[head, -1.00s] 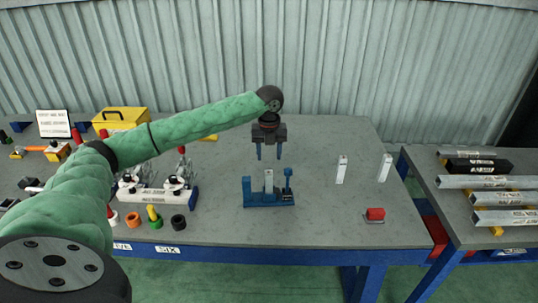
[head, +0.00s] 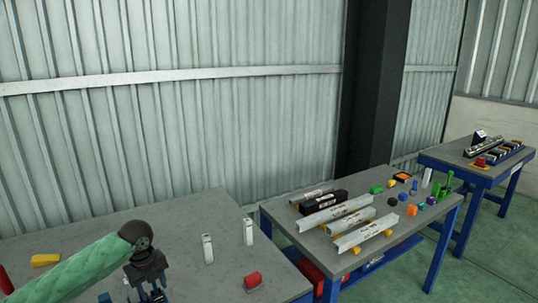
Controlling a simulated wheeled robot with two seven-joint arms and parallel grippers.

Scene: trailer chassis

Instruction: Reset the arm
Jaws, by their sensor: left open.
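My left arm, in a green sleeve, comes in from the lower left of the head view. My left gripper (head: 153,294) points down over the near table (head: 110,232), with its fingers cut off by the bottom edge. It is open and I see nothing held in it. Part of a blue fixture (head: 104,298) shows beside it at the bottom edge. My right arm is not in view.
Two white upright blocks (head: 207,248) and (head: 248,232) and a red block (head: 252,281) stand right of the gripper. A second table (head: 402,230) carries metal bars (head: 335,214) and small coloured parts. A third table (head: 470,170) stands far right. Green floor (head: 440,275) is clear.

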